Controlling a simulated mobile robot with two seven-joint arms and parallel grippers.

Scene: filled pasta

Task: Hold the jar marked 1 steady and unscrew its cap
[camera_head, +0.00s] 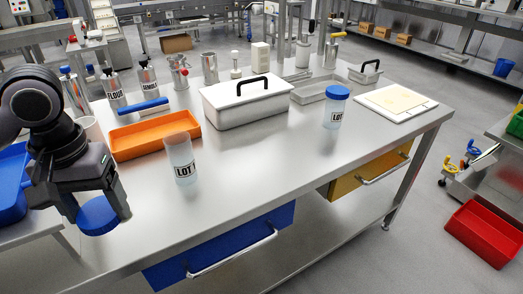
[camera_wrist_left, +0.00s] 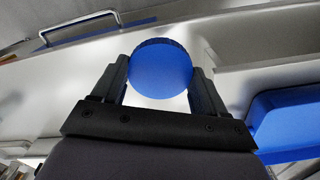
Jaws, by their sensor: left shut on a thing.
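My left gripper (camera_head: 98,212) is shut on a round blue cap (camera_head: 97,216) and holds it in the air at the table's front left. In the left wrist view the cap (camera_wrist_left: 160,67) sits between both fingers of the gripper (camera_wrist_left: 161,80). A clear jar labelled LOT 1 (camera_head: 181,157) stands upright and uncapped on the steel table, to the right of my left gripper and apart from it. A second clear jar (camera_head: 333,112), labelled LOT with the rest hard to read, stands further right under a blue cap. My right gripper is not in view.
An orange tray (camera_head: 155,149) lies behind the LOT 1 jar. A white box with a black handle (camera_head: 247,114) and a white board (camera_head: 396,113) are further back. A blue bin (camera_head: 10,190) stands at the left. The table front (camera_head: 245,178) between the two jars is clear.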

